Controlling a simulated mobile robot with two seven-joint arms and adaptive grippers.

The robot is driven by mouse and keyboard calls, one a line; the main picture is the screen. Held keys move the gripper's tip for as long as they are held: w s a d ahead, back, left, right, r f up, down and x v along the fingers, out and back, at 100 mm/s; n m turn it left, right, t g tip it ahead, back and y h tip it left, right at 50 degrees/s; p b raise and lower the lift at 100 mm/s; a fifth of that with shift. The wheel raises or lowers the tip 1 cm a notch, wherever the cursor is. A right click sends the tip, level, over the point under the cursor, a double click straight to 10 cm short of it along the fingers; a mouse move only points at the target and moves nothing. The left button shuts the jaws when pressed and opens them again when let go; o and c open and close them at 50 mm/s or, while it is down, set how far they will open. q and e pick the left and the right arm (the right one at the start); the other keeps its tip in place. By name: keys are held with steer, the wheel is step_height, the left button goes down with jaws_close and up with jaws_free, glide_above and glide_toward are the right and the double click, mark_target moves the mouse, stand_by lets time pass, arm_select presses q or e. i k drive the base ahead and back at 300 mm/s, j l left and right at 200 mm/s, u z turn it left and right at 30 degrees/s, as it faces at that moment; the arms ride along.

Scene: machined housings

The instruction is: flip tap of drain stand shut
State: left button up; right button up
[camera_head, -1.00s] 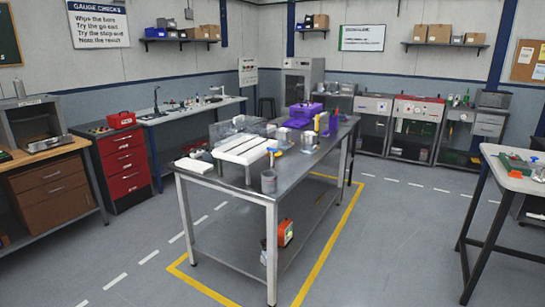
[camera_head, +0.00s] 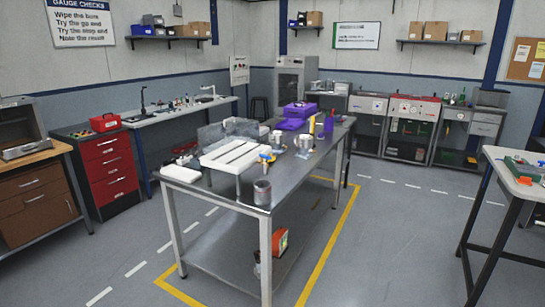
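A steel work table (camera_head: 225,190) stands in the middle. On its near half is a white slatted stand (camera_head: 232,154) on legs, which looks like the drain stand. A small yellow and blue part (camera_head: 267,157) sits by the stand's right end. It may be the tap, but it is too small to tell its handle position. A grey cylindrical cup (camera_head: 262,192) stands at the table's near right edge, just below that part. Neither of my grippers is in view.
Steel mugs (camera_head: 304,141) and a purple fixture (camera_head: 298,113) stand farther back on the table. An orange item (camera_head: 280,242) is on its lower shelf. Yellow floor lines (camera_head: 330,246) surround the table. The floor to its right is clear up to a pale side table (camera_head: 520,168).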

mark_target(261, 155)
steer(key=i+l, duration=0.45)
steer(key=i+l+u, duration=0.1)
steer(key=i+l, duration=0.75)
steer(key=i+l+u, duration=0.15)
steer(key=i+l, duration=0.25)
steer(key=l, duration=0.15)
steer(key=i+l, duration=0.4)
steer(key=i+l+u, duration=0.1)
steer(key=i+l, duration=0.3)
steer(key=l, duration=0.25)
